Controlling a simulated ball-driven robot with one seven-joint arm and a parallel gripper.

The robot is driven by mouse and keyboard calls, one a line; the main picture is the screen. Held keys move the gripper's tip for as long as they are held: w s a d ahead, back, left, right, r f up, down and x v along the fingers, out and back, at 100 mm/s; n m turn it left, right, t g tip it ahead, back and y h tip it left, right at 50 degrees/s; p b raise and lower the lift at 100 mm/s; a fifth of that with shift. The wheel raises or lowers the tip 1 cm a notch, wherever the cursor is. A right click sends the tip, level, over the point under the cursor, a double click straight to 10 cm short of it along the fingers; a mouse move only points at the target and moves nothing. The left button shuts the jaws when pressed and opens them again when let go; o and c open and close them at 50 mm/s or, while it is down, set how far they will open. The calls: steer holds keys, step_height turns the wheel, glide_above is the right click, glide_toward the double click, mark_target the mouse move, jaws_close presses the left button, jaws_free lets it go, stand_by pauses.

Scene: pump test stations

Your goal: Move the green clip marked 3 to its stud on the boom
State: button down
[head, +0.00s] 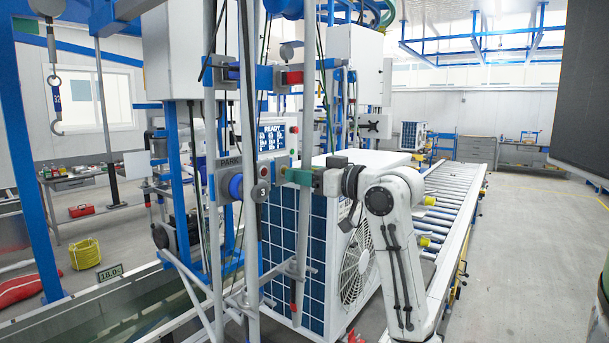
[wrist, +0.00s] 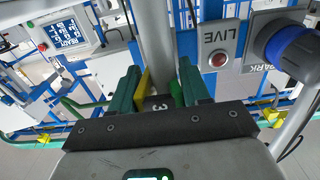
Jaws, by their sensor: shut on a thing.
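My gripper (head: 290,176) is at the boom's upright poles, its green fingers level with the PARK plate (head: 228,162). Most of the clip is hidden by the fingers and the dark palm edge. A grey pole (wrist: 154,40) stands right behind the clip; I cannot tell whether they touch.
A LIVE plate with a red button (wrist: 219,59) is right of the fingers, and a blue knob (wrist: 290,50) on the PARK plate is further right. A large fan unit (head: 300,245) stands below my arm. A roller conveyor (head: 455,200) runs behind it. Poles and hanging cables crowd the boom.

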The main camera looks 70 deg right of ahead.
steer(key=shift+w+d, duration=0.1)
steer(key=shift+w, duration=0.3)
stand_by(0.3)
steer(key=shift+c, duration=2.3)
jaws_free()
steer(key=shift+s, duration=0.1)
steer(key=b+v, duration=0.3)
steer(key=v, duration=0.7)
steer(key=shift+s, duration=0.25)
